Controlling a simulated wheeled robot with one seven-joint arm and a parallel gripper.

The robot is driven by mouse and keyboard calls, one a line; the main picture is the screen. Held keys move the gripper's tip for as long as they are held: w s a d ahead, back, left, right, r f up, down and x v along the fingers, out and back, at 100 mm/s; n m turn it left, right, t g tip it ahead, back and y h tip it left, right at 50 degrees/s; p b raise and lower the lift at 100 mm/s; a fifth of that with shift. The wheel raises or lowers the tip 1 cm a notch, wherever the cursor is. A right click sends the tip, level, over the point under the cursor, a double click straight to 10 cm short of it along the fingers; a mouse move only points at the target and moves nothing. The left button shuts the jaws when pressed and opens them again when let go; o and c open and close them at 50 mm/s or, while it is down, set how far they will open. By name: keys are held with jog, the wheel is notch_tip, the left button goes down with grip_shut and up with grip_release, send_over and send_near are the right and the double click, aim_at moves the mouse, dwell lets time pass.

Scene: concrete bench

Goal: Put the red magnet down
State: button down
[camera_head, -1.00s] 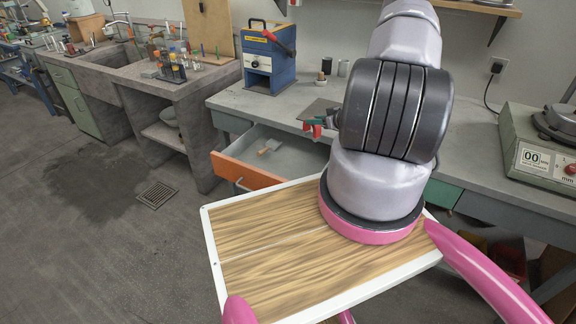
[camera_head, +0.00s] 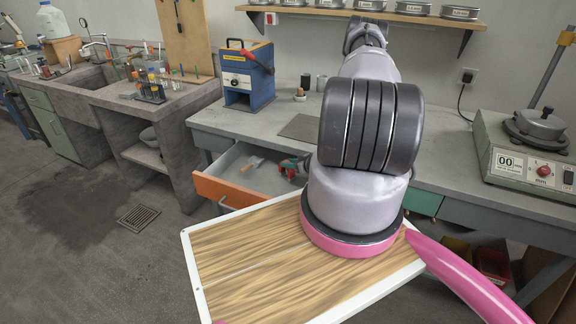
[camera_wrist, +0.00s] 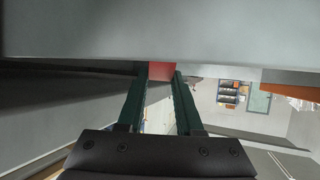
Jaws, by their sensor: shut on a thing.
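The red magnet shows as a red block (camera_wrist: 161,71) between the fingertips in the wrist view. My gripper (camera_wrist: 160,80) is shut on it with its two dark green fingers. In the head view my gripper (camera_head: 291,168) is small and partly hidden behind my arm. It is low at the right part of the open drawer (camera_head: 238,193), below the bench top's level. I cannot tell whether the magnet touches the drawer floor.
The drawer has an orange front and holds a small wooden-handled tool (camera_head: 253,164) at its left. The grey bench top (camera_head: 240,119) above carries a dark plate (camera_head: 300,127), a blue machine (camera_head: 248,76) and a green-grey instrument (camera_head: 530,160). A grey surface fills the top of the wrist view.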

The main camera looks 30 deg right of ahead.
jog(key=shift+w+a+f, duration=0.15)
jog(key=shift+w+f, duration=0.15)
jog(key=shift+w, duration=0.2)
jog(key=shift+f, duration=0.25)
jog(key=shift+f, duration=0.15)
jog(key=c, duration=0.6)
grip_release()
jog(key=shift+o, duration=0.2)
